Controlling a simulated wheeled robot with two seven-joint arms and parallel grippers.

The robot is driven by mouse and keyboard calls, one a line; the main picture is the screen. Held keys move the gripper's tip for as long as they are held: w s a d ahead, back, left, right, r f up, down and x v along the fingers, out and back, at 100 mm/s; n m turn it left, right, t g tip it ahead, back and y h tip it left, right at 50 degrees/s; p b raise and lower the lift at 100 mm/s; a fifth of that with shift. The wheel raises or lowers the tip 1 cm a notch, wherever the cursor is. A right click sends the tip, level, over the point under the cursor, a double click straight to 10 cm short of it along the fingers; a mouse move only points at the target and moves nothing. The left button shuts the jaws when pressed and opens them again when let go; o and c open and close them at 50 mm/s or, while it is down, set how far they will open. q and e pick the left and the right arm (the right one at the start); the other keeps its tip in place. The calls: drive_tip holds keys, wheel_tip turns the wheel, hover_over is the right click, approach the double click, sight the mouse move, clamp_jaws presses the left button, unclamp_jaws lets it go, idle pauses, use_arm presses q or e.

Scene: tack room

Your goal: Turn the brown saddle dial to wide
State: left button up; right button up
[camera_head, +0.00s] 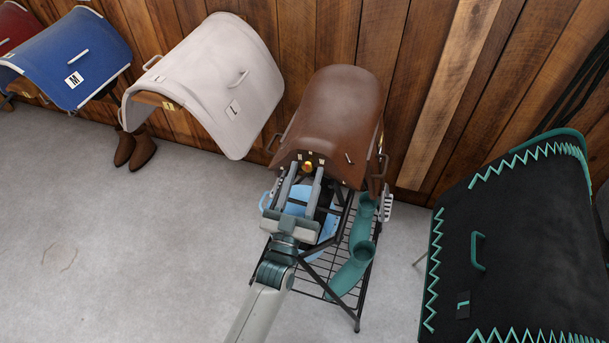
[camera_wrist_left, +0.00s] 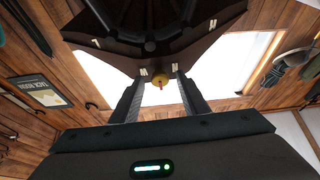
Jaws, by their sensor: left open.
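The brown saddle (camera_head: 335,105) sits on a black wire stand against the wood wall. Its dial (camera_head: 307,166) is a small brass-coloured knob on the end facing me, with small pale labels around it. My left gripper (camera_head: 305,174) is open, one finger on each side of the dial at the fingertips. In the left wrist view the left gripper (camera_wrist_left: 160,87) shows gaps beside the knob. My right gripper is out of view.
The stand's wire shelf (camera_head: 310,278) holds a light blue item (camera_head: 328,228) and teal boots (camera_head: 352,268). A cream pad (camera_head: 215,85) and blue pad (camera_head: 75,55) hang at left. A black pad (camera_head: 510,250) stands at right. Brown boots (camera_head: 142,152) stand on open floor.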

use_arm(q)
drive_tip(key=shift+c, duration=0.6)
drive_tip(key=c, duration=0.9)
